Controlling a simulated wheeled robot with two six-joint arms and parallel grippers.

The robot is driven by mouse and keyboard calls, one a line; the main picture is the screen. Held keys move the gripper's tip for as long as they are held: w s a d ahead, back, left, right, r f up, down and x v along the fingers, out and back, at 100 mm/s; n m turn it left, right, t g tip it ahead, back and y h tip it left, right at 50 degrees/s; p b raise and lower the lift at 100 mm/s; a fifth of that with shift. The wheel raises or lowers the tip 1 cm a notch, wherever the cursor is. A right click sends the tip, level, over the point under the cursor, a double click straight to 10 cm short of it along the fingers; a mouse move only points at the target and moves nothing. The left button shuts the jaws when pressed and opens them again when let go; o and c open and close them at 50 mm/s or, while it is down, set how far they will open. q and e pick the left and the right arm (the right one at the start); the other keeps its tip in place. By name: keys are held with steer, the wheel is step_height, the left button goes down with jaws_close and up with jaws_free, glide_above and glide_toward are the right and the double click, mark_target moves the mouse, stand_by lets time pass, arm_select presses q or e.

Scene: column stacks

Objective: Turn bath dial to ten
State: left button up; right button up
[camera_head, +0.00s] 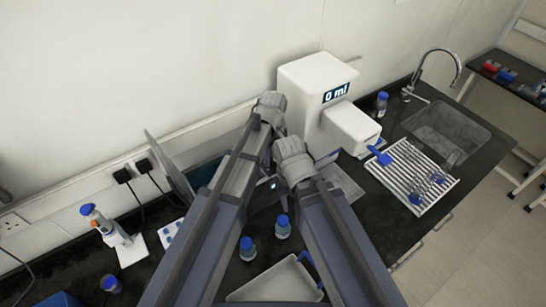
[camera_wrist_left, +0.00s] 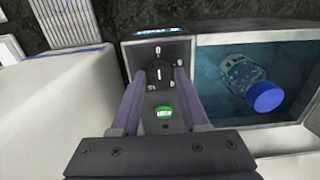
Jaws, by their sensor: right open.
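The bath (camera_head: 178,168) stands against the back wall, mostly behind my left arm. In the left wrist view its water basin (camera_wrist_left: 215,85) holds a clear bottle with a blue cap (camera_wrist_left: 266,96). Its black dial (camera_wrist_left: 160,75) has a white mark standing upright, toward a label at the top that looks like 0; other labels are too small to read surely. A green lit button (camera_wrist_left: 164,113) is below it. My left gripper (camera_wrist_left: 161,72) has its fingers on either side of the dial; contact is unclear. It is the higher one (camera_head: 270,106). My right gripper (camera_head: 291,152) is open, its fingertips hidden.
A white dispenser (camera_head: 308,85) reading 0 ml stands close right of my grippers. A drying rack (camera_head: 400,172) and sink (camera_head: 447,128) are further right. Blue-capped bottles (camera_head: 247,250) (camera_head: 283,228) and a pale tray (camera_head: 270,283) lie in front. A pipette stand (camera_head: 128,249) is left.

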arm_select(q)
jaws_close()
steer(key=shift+m, duration=0.3)
steer(key=m, duration=0.6)
steer(key=shift+m, duration=0.3)
steer(key=m, duration=0.9)
steer(key=shift+m, duration=0.4)
steer(key=m, duration=0.3)
steer(key=shift+m, duration=0.4)
steer(key=m, duration=0.3)
steer(key=shift+m, duration=2)
steer(key=shift+s, duration=0.1)
